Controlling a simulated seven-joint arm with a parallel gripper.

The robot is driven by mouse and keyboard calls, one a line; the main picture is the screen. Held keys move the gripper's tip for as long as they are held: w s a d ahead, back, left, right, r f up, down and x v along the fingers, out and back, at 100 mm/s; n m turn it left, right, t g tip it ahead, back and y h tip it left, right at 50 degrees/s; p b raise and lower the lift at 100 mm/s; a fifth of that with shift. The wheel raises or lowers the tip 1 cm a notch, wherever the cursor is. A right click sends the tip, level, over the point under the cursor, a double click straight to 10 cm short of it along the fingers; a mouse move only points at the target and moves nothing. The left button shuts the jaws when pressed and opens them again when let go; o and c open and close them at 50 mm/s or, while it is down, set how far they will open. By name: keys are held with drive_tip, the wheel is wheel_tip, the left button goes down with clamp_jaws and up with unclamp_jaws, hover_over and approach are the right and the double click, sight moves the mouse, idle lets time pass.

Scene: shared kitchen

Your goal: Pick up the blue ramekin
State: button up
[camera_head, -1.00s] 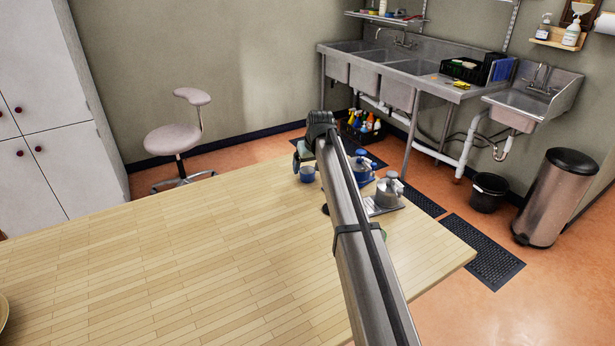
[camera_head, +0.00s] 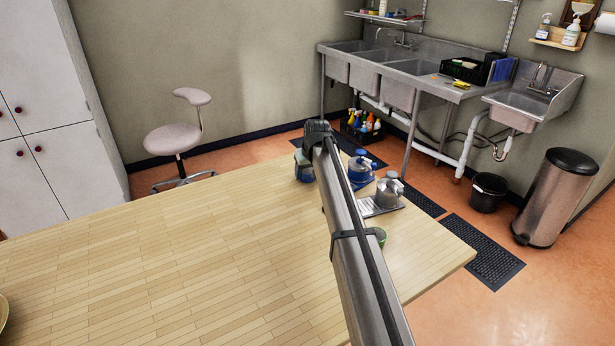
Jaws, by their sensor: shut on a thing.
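The blue ramekin (camera_head: 304,174) is near the far edge of the pale wooden table (camera_head: 180,260), left of my arm. My gripper (camera_head: 302,160) reaches down from the arm's far end and is shut on the ramekin. The fingertips are small and partly hidden behind my wrist. The ramekin looks upright and at or very close to the table top; I cannot tell whether it touches the table.
A blue-topped vessel (camera_head: 361,168) and a grey metal one (camera_head: 388,191) stand just right of my arm. A green round item (camera_head: 381,235) is partly hidden by the arm. A stool (camera_head: 172,138) stands beyond.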

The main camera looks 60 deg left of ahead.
drive_tip(key=shift+c, duration=1.3)
drive_tip(key=shift+r, duration=0.1)
